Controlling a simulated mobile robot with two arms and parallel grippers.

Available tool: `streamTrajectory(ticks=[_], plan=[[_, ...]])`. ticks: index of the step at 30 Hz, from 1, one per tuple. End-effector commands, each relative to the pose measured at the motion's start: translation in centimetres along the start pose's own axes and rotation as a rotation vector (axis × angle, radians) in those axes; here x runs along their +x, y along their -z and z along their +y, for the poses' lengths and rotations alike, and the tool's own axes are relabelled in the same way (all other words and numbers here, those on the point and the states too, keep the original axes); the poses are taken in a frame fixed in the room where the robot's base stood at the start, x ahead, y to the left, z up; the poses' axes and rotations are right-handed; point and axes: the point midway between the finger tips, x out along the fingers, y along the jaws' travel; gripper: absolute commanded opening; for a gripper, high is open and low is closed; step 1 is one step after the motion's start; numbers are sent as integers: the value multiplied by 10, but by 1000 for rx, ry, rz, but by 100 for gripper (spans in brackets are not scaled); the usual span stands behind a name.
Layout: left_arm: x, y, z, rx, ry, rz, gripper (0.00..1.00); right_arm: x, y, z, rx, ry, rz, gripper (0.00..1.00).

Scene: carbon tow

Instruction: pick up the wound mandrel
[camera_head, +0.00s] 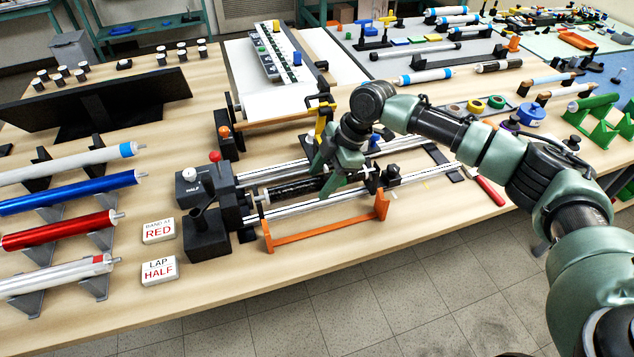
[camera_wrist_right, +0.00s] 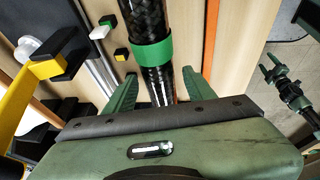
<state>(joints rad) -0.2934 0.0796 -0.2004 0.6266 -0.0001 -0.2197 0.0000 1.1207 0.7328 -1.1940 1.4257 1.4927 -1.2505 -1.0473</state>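The wound mandrel, a dark woven carbon tube (camera_head: 292,190), lies level in the winder between its silver rails. In the right wrist view the tube (camera_wrist_right: 146,20) carries a green band and runs down between my fingers. My right gripper (camera_head: 325,178) is over the mandrel's right part in the head view and hides some of it. In its wrist view the right gripper (camera_wrist_right: 157,92) is open, with a finger on each side of the tube and narrow gaps showing. My left gripper (camera_wrist_right: 271,68) shows small over the floor in the right wrist view, its prongs apart.
The winder's black headstock (camera_head: 205,215) stands at the mandrel's left end. An orange bar frame (camera_head: 325,232) runs along the front. A yellow bracket (camera_wrist_right: 38,72) is close beside my right gripper. Red (camera_head: 60,231) and blue (camera_head: 70,193) tubes rest on stands at left.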

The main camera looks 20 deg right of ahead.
Motion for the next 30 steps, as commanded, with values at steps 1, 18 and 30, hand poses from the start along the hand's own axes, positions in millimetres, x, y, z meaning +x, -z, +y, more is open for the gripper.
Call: streamTrajectory(ticks=[1, 18, 30], plan=[[0, -1, 0, 0, 0, -1, 62, 0, 0, 0, 0, 0, 0, 37], [1, -10, 1, -1, -1, -14, 62, -7, 3, 2, -1, -3, 1, 0], [16, -12, 2, -1, -1, -15, 62, -80, 34, 14, -3, -8, 3, 0]])
